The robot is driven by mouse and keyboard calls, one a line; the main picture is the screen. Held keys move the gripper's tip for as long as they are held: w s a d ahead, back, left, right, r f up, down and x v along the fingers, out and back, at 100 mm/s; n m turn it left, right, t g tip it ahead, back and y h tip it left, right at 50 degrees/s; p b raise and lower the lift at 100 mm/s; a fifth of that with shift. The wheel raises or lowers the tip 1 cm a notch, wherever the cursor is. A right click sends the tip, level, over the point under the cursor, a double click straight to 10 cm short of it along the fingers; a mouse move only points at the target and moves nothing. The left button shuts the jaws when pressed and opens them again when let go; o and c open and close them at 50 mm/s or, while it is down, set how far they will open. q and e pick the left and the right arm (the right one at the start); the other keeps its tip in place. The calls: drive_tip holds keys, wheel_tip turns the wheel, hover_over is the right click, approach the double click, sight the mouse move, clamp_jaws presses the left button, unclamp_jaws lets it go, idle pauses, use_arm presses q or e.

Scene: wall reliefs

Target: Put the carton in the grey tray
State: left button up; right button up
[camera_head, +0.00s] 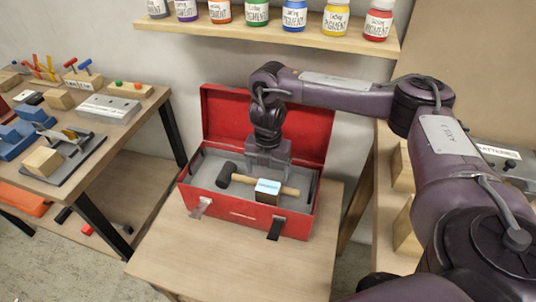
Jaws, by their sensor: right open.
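The grey inside of the toolbox (207,165) looks like the grey tray. My right gripper (268,172) points down into the toolbox, just behind the carton and over the mallet handle. It is open; its fingertips are partly hidden, and I cannot tell whether they touch anything. My left gripper is out of view.
The toolbox stands on a wooden table (190,262), its red lid (228,118) raised behind my gripper. A shelf (270,37) of pigment jars is above. A cluttered workbench (125,118) stands left. The table front is clear.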

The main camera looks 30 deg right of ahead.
drive_tip(key=shift+r+p, duration=0.45)
drive_tip(key=shift+r, duration=1.35)
